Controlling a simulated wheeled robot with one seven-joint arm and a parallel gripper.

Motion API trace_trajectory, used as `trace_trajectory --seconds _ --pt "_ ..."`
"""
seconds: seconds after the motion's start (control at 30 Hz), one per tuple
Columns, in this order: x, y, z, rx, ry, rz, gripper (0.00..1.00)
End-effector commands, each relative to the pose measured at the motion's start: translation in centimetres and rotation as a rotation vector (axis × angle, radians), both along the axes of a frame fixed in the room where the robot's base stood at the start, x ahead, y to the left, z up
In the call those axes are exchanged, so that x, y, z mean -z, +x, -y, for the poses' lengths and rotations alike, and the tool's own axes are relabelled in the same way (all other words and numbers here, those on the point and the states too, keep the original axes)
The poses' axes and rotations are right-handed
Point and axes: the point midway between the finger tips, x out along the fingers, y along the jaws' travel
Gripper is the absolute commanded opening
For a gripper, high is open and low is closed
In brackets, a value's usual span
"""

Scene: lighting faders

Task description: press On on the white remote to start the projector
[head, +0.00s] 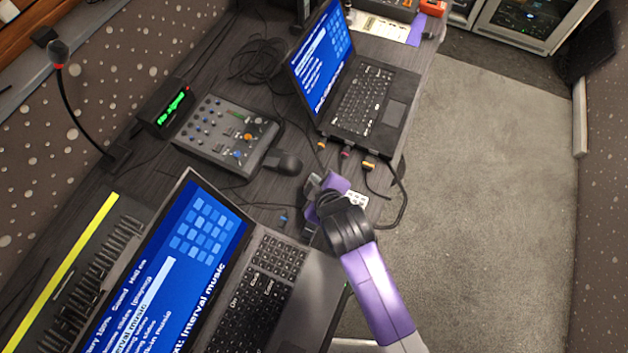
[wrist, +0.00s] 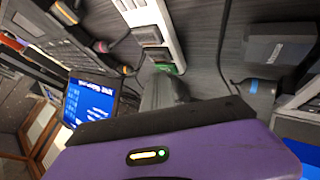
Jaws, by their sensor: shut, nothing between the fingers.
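The white remote (head: 355,199) lies on the dark desk near its right edge in the head view, partly hidden behind my gripper. My gripper (head: 314,190) is shut and empty, over the desk just left of the remote. In the wrist view grey finger parts (wrist: 165,92) show beyond the purple body, below the green patch. I cannot tell whether they touch anything. The On label is not readable.
A small display (head: 168,106) reads "No signal" in green. Cables with coloured plugs (head: 346,153) lie beside the remote. Carpet is clear at right.

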Motion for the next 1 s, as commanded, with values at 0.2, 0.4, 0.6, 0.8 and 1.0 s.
trace_trajectory --seconds 0.2,0.4,0.6,0.8,1.0 --pt "-0.9 0.0 0.0 0.0 -0.001 -0.001 0.0" --pt "-1.5 0.0 0.0 0.0 -0.001 -0.001 0.0" --pt "-1.4 0.0 0.0 0.0 -0.001 -0.001 0.0" --pt "-1.9 0.0 0.0 0.0 0.0 0.0 0.0" --pt "-3.8 0.0 0.0 0.0 0.0 0.0 0.0"
